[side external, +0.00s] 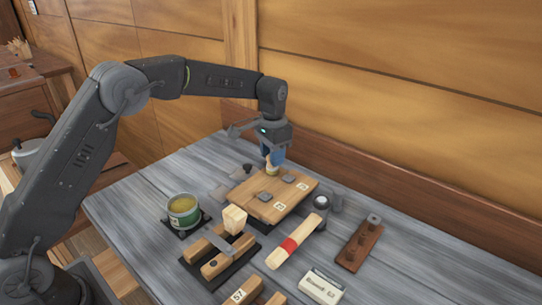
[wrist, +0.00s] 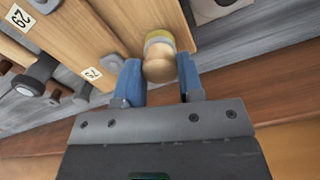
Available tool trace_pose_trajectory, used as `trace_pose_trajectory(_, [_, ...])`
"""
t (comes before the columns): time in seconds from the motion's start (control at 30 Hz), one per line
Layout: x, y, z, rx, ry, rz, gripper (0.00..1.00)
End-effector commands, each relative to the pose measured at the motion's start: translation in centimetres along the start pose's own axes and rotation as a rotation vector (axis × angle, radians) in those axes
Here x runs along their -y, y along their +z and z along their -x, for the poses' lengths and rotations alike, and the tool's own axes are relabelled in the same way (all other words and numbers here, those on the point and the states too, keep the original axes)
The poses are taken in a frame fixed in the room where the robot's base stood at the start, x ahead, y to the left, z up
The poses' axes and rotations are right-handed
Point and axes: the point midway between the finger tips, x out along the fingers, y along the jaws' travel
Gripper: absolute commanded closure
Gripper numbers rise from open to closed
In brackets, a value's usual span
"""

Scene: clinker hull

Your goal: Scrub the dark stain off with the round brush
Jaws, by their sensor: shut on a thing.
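My gripper (side external: 272,154) is shut on the round brush (side external: 271,168), at the far end of the wooden planks (side external: 262,207). In the wrist view my gripper's blue fingers (wrist: 158,63) stand on both sides of the brush's pale wooden knob (wrist: 159,72), which has a yellowish band beyond it. The brush is over the planks (wrist: 141,27) or on them; I cannot tell if its bristles touch the wood. The bristles are hidden behind the knob and band. I cannot make out a dark stain in either view.
Dark metal pieces (side external: 289,179) lie on the planks. A wooden wall rises behind.

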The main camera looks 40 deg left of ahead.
Motion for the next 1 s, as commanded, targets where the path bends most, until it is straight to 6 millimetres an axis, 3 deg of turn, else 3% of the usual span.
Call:
trace_pose_trajectory(0.07, [0.0, -0.1, 2.0, -0.01, -0.002, 0.0, 0.9])
trace_pose_trajectory(1.0, [0.0, 0.0, 6.5, -0.008, -0.002, 0.0, 0.9])
